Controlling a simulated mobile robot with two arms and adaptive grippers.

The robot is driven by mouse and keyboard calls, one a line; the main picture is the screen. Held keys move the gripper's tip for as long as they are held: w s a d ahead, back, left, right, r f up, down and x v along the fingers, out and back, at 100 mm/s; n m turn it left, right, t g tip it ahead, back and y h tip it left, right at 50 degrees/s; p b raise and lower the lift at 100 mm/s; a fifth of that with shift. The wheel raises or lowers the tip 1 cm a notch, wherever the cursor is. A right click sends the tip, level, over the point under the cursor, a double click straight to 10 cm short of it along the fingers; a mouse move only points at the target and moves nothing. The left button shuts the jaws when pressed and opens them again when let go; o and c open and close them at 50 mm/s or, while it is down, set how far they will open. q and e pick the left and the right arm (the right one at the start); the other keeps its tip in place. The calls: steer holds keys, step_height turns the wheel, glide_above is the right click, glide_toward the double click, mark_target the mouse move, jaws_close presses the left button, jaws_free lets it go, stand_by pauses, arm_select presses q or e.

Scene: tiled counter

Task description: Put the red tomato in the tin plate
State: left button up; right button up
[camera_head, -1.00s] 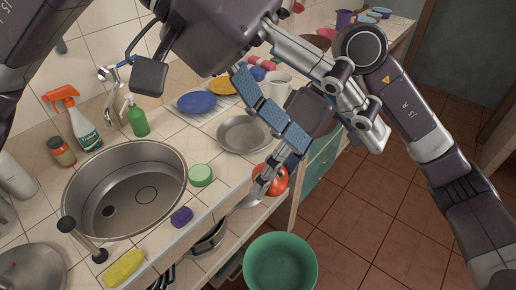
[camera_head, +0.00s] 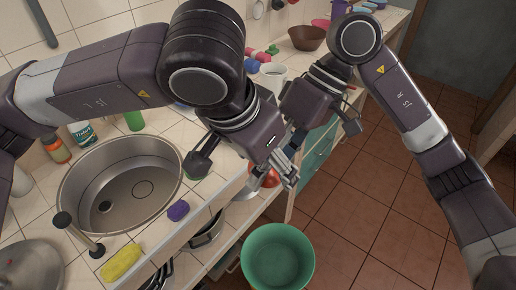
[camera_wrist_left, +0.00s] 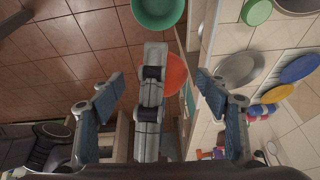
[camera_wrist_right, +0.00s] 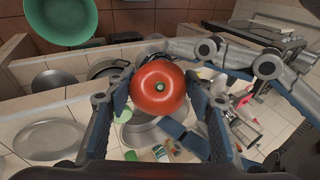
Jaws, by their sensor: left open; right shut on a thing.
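The red tomato (camera_wrist_right: 158,88) sits between the fingers of my right gripper (camera_wrist_right: 158,78), which is shut on it. The tomato also shows in the head view (camera_head: 271,178), partly hidden by the fingers, and in the left wrist view (camera_wrist_left: 175,74). My left gripper (camera_wrist_left: 160,77) is open; a finger of the right gripper and the tomato appear between its fingertips in the left wrist view. Whether it touches the tomato I cannot tell. The tin plate (camera_wrist_left: 238,70) lies on the tiled counter and shows in the right wrist view (camera_wrist_right: 50,140).
A round sink (camera_head: 125,185) is at the left, with a purple sponge (camera_head: 178,210) and yellow sponge (camera_head: 122,263) near its front edge. A green tub (camera_head: 278,258) stands below the counter edge. Blue and yellow plates (camera_wrist_left: 298,69) lie near the tin plate.

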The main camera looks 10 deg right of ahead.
arm_select(q)
steer(key=shift+x, duration=1.95)
steer(key=shift+c, duration=0.3)
steer(key=shift+s, duration=0.1)
steer(key=c, duration=1.3)
arm_select(e)
steer(key=o, duration=1.3)
steer(key=shift+s, duration=0.1)
steer(key=shift+o, duration=0.2)
steer(key=shift+r, duration=0.1)
